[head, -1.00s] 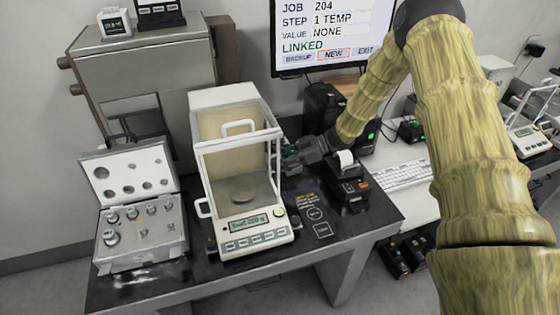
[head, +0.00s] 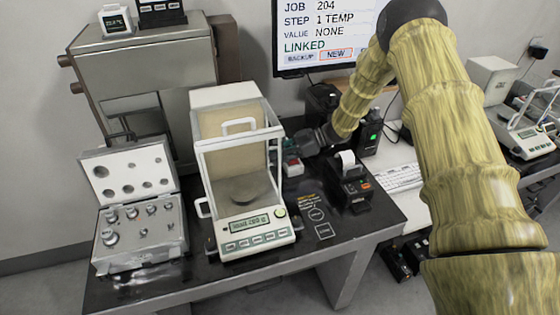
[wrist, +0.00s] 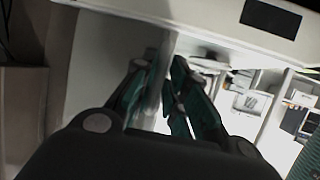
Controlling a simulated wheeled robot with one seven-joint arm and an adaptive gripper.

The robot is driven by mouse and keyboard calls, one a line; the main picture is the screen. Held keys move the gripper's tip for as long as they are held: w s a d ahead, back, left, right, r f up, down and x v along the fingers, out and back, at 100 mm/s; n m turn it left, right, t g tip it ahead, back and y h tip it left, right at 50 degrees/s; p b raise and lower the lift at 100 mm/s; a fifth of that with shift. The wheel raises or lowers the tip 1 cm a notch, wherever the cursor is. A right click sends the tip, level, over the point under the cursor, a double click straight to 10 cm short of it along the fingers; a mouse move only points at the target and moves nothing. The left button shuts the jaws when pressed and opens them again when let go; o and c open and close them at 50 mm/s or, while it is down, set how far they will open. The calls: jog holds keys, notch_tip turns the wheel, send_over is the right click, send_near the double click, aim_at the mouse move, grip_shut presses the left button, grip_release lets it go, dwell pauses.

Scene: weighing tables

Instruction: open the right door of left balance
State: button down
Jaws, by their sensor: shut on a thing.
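The left balance (head: 245,190) stands on the dark table, a white-framed draft shield around a round pan (head: 243,190), with a keypad and display in front. My gripper (head: 287,146) is at the shield's right side, toward the rear. In the wrist view, the green-grey fingers (wrist: 165,95) are closed around a thin, pale, blurred part by the balance's side, which fits the handle of the right door. The door's clear pane is hard to make out. The top handle (head: 238,124) and the left door handle (head: 203,207) are visible.
A small printer (head: 349,180) stands right of the balance, with a small red-and-white item (head: 292,166) near my gripper. A case of weights (head: 140,220) is open at left. A monitor (head: 325,40) stands behind. The table's front-right corner is clear.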

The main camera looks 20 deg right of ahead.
jog(key=c, duration=1.5)
grip_release()
jog(key=shift+d, duration=0.1)
jog(key=v, duration=1.2)
jog(key=shift+r, duration=0.1)
